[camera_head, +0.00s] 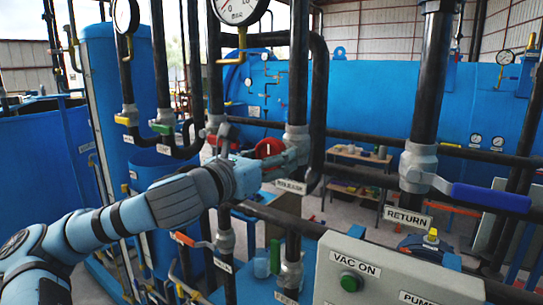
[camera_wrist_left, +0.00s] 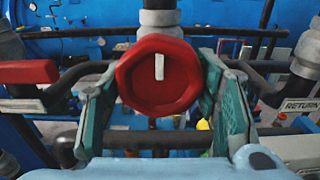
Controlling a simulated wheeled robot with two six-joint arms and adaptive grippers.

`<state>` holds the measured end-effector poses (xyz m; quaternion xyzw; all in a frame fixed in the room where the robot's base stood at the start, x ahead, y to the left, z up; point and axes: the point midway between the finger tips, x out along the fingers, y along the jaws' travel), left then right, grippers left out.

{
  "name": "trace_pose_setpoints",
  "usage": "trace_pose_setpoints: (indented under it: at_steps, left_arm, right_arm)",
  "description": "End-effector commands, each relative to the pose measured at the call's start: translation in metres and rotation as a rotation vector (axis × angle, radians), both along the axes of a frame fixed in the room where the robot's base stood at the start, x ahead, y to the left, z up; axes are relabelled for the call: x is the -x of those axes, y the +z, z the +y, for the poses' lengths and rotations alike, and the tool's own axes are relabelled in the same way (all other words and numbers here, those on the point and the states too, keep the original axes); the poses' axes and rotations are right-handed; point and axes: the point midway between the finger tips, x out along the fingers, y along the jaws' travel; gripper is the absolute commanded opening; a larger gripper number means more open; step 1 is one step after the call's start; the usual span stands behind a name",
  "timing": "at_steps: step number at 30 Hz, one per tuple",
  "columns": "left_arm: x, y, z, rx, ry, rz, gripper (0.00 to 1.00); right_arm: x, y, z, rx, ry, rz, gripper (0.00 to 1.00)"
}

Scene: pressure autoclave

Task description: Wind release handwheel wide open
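The red release handwheel (camera_head: 268,148) sits on the vertical dark pipe in the middle of the head view, above a small white label too small to read surely. In the left wrist view the handwheel (camera_wrist_left: 150,92) faces me, with its white mark upright. My left gripper (camera_head: 282,158) reaches in from the left at the wheel. In the left wrist view its two teal fingers (camera_wrist_left: 160,92) flank the rim on both sides and seem to touch it. The wheel's stem and back are hidden. My right gripper is not in view.
A valve with a blue lever (camera_head: 490,198) and a RETURN label (camera_head: 408,217) is at the right. A grey control box (camera_head: 385,275) with a green button is at the lower right. Vertical pipes (camera_head: 300,60) and a red lever (camera_wrist_left: 28,71) stand close to the gripper.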

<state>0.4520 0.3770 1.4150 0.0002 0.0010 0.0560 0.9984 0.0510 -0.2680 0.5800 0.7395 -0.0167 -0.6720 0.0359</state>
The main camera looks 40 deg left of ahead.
Motion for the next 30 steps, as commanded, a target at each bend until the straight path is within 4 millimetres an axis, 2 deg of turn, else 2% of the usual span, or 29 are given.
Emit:
trace_pose_setpoints:
  at_steps: [1,3,14,20,30]
  left_arm:
    - [0.0001,0.0001,-0.0003,0.0,-0.001,0.0,0.38]
    - [0.0001,0.0001,-0.0004,0.0,-0.001,0.0,0.28]
    - [0.0001,0.0004,-0.0009,0.05,-0.002,-0.006,0.28]
    - [0.0001,0.0007,-0.0016,0.159,-0.004,-0.018,0.28]
    - [-0.0001,0.0009,-0.0024,0.459,-0.002,-0.051,0.28]
  right_arm:
    - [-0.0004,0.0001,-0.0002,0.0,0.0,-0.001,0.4]
    - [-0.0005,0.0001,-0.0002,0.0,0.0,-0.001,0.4]
    - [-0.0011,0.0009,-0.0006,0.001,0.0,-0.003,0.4]
    - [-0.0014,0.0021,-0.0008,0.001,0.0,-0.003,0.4]
    - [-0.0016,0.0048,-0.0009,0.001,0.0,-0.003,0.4]
